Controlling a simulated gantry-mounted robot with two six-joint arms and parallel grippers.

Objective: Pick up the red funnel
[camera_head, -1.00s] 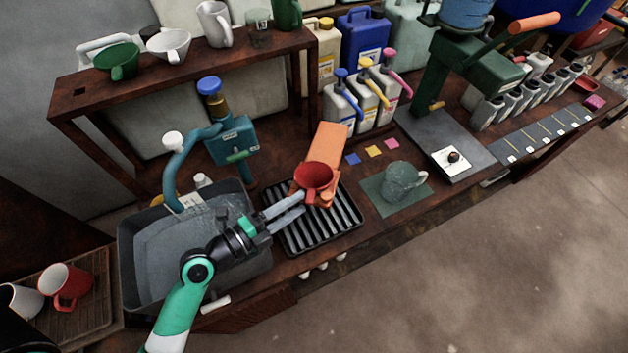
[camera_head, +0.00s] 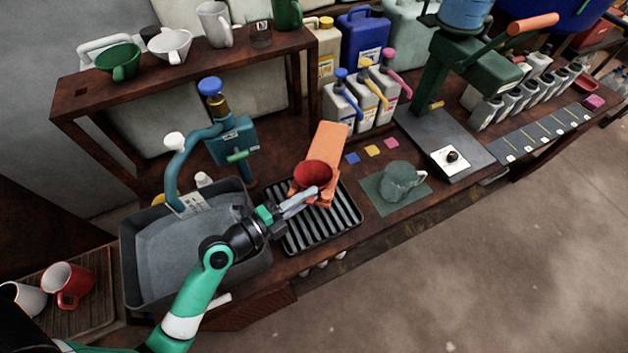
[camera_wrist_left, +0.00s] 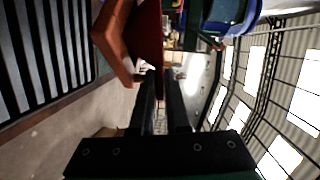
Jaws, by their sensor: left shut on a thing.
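The red funnel (camera_head: 313,173) is at the orange holder (camera_head: 326,145) above the black ribbed drip tray (camera_head: 335,222). My left gripper (camera_head: 318,190) reaches it from the front left and is shut on it. In the left wrist view the funnel (camera_wrist_left: 149,32) shows at the top, with a thin red part between the nearly closed fingers (camera_wrist_left: 160,85). The orange holder (camera_wrist_left: 112,38) is right beside it there. I cannot tell whether the funnel still touches the holder. My right gripper is not in view.
A grey sink basin (camera_head: 135,260) with a teal tap (camera_head: 175,165) lies left of the tray. A greenish jug (camera_head: 400,182) stands on a green mat to the right. Pump bottles (camera_head: 365,95) stand behind. A shelf (camera_head: 200,75) holds cups and jugs.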

